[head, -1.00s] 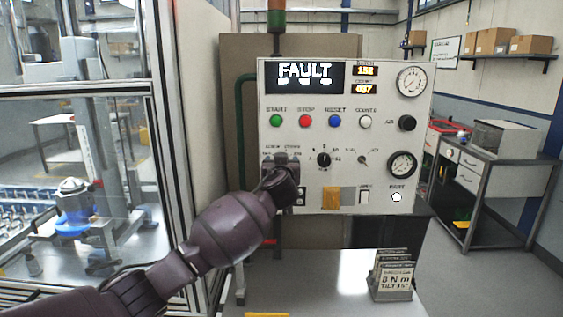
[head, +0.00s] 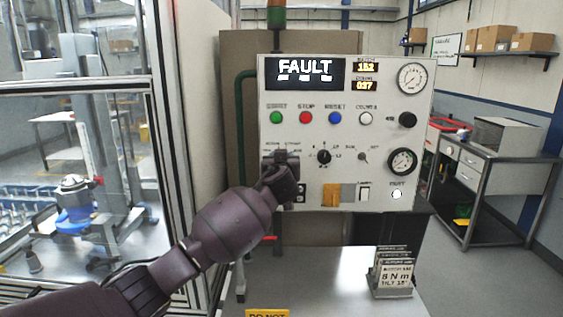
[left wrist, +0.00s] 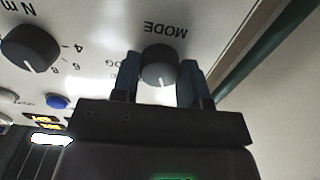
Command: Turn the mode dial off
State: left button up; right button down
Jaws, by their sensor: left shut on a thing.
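The mode dial (left wrist: 159,66) is a dark round knob below the upside-down word MODE in the left wrist view. My left gripper (left wrist: 160,78) has its two blue-grey fingers on either side of the dial and is shut on it. In the head view my left gripper (head: 281,162) is against the lower left of the control panel (head: 300,135) and hides the dial. The dial's pointer and exact setting cannot be made out. My right gripper is not in view.
The panel's display (head: 305,72) reads FAULT. A second black dial (head: 323,157) sits just right of my gripper, below a row of coloured buttons. A card holder (head: 392,278) stands on the table below. A glazed machine enclosure (head: 80,180) is at the left.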

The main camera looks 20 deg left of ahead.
pick_arm(q)
jog(key=shift+d+f+n+b, duration=0.1)
jog(key=shift+n+b, duration=4)
jog(key=shift+n, duration=0.3)
